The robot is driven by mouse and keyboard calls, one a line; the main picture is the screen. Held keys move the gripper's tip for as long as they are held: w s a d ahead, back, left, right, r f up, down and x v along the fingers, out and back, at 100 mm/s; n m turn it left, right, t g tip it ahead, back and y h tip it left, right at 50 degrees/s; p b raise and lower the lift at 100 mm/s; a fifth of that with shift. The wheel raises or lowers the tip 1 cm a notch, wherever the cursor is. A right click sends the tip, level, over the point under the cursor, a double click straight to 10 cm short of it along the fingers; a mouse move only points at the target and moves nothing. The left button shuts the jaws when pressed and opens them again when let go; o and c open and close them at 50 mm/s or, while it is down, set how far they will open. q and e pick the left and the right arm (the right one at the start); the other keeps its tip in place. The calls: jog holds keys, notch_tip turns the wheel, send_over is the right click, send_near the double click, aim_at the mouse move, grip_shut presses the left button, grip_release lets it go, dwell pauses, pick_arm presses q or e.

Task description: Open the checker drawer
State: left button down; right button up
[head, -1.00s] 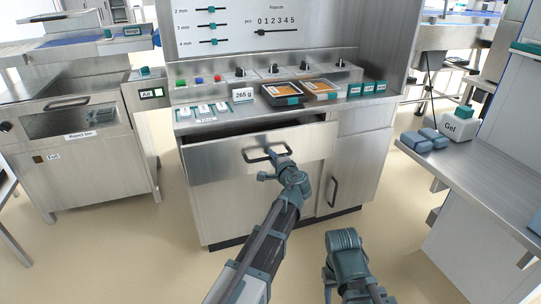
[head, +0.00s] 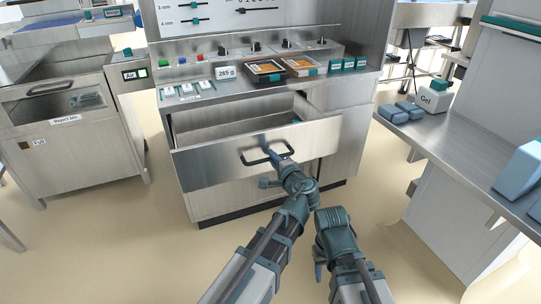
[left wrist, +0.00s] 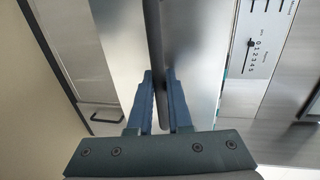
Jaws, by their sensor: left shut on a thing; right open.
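The checker drawer (head: 215,165) is pulled well out of the steel cabinet, and its inside shows behind the front panel. Its dark bar handle (head: 250,158) is on the middle of the front. My left gripper (head: 279,152) is shut on the right part of this handle. In the left wrist view the handle (left wrist: 154,40) runs between the two blue fingers (left wrist: 163,100). My right gripper (head: 318,262) is low in front of the cabinet, apart from everything, and open; its fingers are hard to make out.
The cabinet top (head: 345,84) carries black and orange trays (head: 268,71), a 265 g display (head: 225,73) and teal boxes (head: 348,63). A reject bin (head: 65,120) stands at left. A side bench (head: 450,140) with a Gel container (head: 433,99) stands at right.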

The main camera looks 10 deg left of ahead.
pick_arm(q)
jog(key=c, duration=0.8)
grip_release()
jog(key=shift+c, duration=0.2)
